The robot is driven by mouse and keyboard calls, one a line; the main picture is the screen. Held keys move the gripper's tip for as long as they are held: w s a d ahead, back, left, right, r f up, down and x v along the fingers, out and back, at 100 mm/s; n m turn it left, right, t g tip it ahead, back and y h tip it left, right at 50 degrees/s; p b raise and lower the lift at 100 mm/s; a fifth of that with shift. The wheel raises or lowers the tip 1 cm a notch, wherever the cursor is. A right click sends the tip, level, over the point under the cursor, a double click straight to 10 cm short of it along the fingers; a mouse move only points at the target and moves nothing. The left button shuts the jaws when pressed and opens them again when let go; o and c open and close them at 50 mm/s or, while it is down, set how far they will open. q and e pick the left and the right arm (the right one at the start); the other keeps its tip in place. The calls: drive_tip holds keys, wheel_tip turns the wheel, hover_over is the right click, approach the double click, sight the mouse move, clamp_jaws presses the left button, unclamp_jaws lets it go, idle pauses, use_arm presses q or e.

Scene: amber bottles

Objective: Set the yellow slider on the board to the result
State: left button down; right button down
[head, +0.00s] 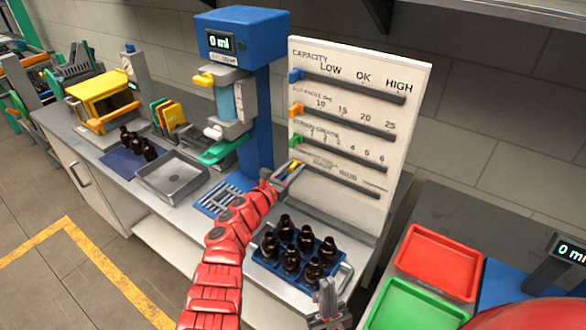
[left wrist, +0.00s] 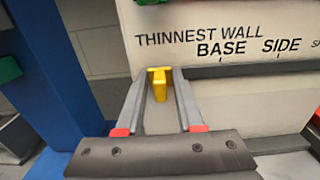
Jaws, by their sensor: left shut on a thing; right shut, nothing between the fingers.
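The white board (head: 340,207) stands upright at the back of the bench with several slider rows. The yellow slider (head: 297,164) is at the left end of the lowest row. In the left wrist view the yellow slider (left wrist: 159,84) sits between the fingertips, left of the BASE mark; the row reads THINNEST WALL, BASE, SIDE. My left gripper (head: 291,173) is shut on it, partly hiding it in the head view. My right gripper (head: 328,295) is shut and empty, low in front of the bottle tray, away from the board.
Blue, orange and green sliders (head: 295,75) sit at the left ends of the upper rows. A tray (head: 338,282) of dark bottles stands below the board. A blue filling station (head: 262,120) reads 0 ml at the left. Red (head: 440,262) and green trays are at the right.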

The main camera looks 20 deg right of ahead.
sight(322, 172)
idle(0.8)
use_arm(q)
drive_tip(key=s+d+p, duration=0.1)
drive_tip(key=s+d, duration=0.1)
drive_tip(key=s+d+p, duration=0.1)
drive_tip(key=s+d, duration=0.1)
drive_tip(key=s, duration=0.1)
drive_tip(key=shift+s+d+f, duration=0.1)
drive_tip(key=shift+s+d, duration=0.05)
drive_tip(key=shift+s, duration=0.1)
drive_tip(key=shift+s+d, duration=0.35)
drive_tip(key=shift+s, duration=0.1)
drive_tip(key=c, duration=0.8)
unclamp_jaws()
drive_tip(key=shift+c, duration=0.2)
drive_tip(key=shift+a+p, duration=0.1)
drive_tip(key=shift+p, duration=0.2)
